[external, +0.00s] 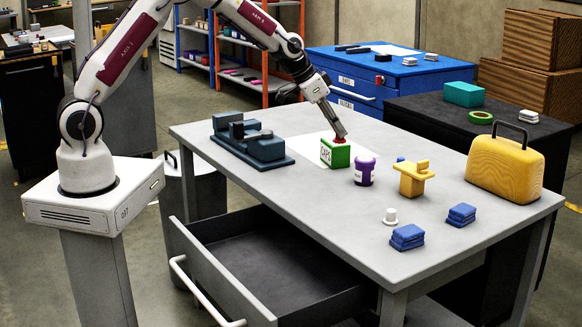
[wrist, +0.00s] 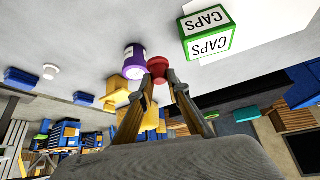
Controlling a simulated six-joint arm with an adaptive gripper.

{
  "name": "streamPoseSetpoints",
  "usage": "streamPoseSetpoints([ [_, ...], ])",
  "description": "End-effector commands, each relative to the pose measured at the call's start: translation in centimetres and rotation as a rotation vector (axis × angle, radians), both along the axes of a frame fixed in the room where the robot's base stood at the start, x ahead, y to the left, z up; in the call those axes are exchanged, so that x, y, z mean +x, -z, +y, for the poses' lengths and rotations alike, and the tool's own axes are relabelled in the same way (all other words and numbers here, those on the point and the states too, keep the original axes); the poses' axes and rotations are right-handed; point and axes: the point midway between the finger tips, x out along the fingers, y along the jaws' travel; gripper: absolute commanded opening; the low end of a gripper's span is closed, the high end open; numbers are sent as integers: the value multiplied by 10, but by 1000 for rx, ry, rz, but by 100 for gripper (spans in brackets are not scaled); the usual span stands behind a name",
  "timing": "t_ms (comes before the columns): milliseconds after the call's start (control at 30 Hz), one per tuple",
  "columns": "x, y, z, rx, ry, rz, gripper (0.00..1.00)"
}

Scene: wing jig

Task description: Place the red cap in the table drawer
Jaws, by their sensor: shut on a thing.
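The red cap (wrist: 157,68) is between my gripper's fingertips (wrist: 160,84) in the wrist view. In the external view my gripper (external: 340,134) points down just above the green CAPS box (external: 336,154), with a bit of the red cap (external: 339,140) showing at its tip. My gripper is shut on the red cap. The box also shows in the wrist view (wrist: 207,32), beside the cap. The table drawer (external: 266,262) is pulled open at the front left of the table, and its visible floor looks empty.
A purple jar (external: 365,171), a yellow stand (external: 413,178), a white cap-like piece (external: 391,216) and blue stacks (external: 407,237) stand on the table (external: 320,215). A dark blue vise (external: 250,142) is at the back left; a yellow case (external: 505,168) is at the right.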

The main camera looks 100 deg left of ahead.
Motion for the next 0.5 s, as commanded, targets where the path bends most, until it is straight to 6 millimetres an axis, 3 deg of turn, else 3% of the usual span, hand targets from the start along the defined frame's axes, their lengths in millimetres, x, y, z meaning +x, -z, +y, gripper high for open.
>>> streamPoseSetpoints([
  [100,5,-1,-42,-1,40,1,3],
  [500,-2,-1,-171,1,168,2,3],
])
